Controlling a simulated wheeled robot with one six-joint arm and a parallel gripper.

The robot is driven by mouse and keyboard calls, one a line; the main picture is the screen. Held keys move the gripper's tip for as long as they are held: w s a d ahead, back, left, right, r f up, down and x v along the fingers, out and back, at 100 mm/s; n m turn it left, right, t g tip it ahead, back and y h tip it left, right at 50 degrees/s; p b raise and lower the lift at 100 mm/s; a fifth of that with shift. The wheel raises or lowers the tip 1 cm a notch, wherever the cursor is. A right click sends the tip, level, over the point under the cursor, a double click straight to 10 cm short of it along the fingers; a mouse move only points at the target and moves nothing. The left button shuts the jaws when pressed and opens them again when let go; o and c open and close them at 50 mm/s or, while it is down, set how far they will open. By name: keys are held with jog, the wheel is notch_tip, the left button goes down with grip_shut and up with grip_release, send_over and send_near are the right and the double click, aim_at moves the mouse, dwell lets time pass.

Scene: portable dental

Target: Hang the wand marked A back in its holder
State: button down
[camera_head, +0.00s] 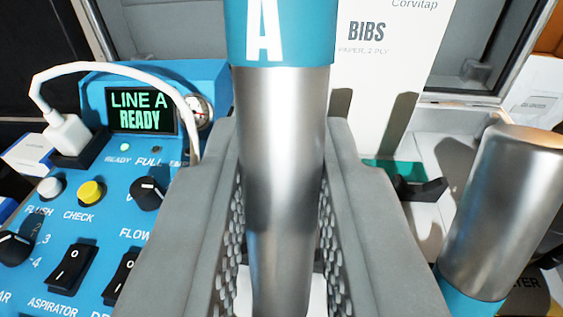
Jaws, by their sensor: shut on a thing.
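The wand marked A (283,105) is a silver metal cylinder with a blue band bearing a white "A" at the top of the picture. It stands nearly upright in the view. My gripper (283,140) is shut on its metal body, with one grey padded finger on each side. The wand's top is cut off by the picture edge. A dark forked hook (418,188) shows right of my gripper, beside a green strip; I cannot tell whether it is the holder for A.
A blue control unit (75,225) with switches, knobs and a "LINE A READY" screen (141,112) stands at left. A white cable (110,68) arches over it. A white "BIBS" box (385,85) stands behind. Another metal cylinder with a blue band (505,215) is close at right.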

jog(key=shift+s+a+f, duration=0.1)
jog(key=shift+s+f, duration=0.25)
jog(key=shift+f, duration=0.1)
jog(key=shift+f, duration=0.25)
dwell(0.9)
jog(key=shift+s+a+f, duration=0.1)
jog(key=shift+s+f, duration=0.15)
jog(key=shift+f, duration=0.35)
jog(key=shift+s+f, duration=0.2)
jog(key=shift+f, duration=0.4)
jog(key=shift+s+a+f, duration=0.1)
jog(key=shift+s+f, duration=0.15)
jog(key=shift+f, duration=0.35)
jog(key=shift+f, duration=0.15)
jog(key=shift+s+f, duration=0.25)
jog(key=shift+f, duration=0.35)
jog(key=shift+s+f, duration=0.25)
jog(key=shift+f, duration=0.35)
jog(key=c, duration=1.3)
grip_release()
jog(key=shift+o, duration=0.2)
